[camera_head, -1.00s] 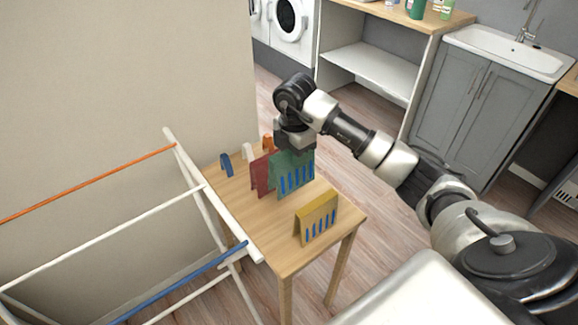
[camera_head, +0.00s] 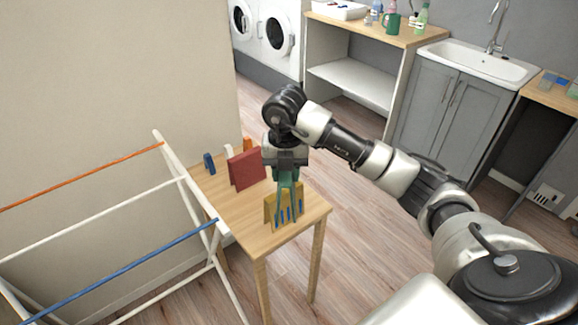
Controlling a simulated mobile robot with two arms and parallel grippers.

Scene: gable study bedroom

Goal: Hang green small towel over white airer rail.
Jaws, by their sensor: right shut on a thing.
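My right gripper (camera_head: 287,168) is shut on the green small towel (camera_head: 288,188), which hangs down folded over and shows nearly edge-on. It is in front of the small wooden table's right part, overlapping the yellow towel in the view. The white airer rail (camera_head: 100,219) is the middle rail of the airer at the left, between an orange rail (camera_head: 80,177) and a blue rail (camera_head: 130,264). Nothing hangs on these rails. The gripper is to the right of the airer, apart from it. My left gripper is not in view.
The wooden table (camera_head: 238,217) carries a dark red towel (camera_head: 246,169), a yellow towel (camera_head: 270,208) with blue stripes and small blue (camera_head: 209,164), white and orange pieces. The airer's side frame stands close to the table's left edge. A wall is behind the airer.

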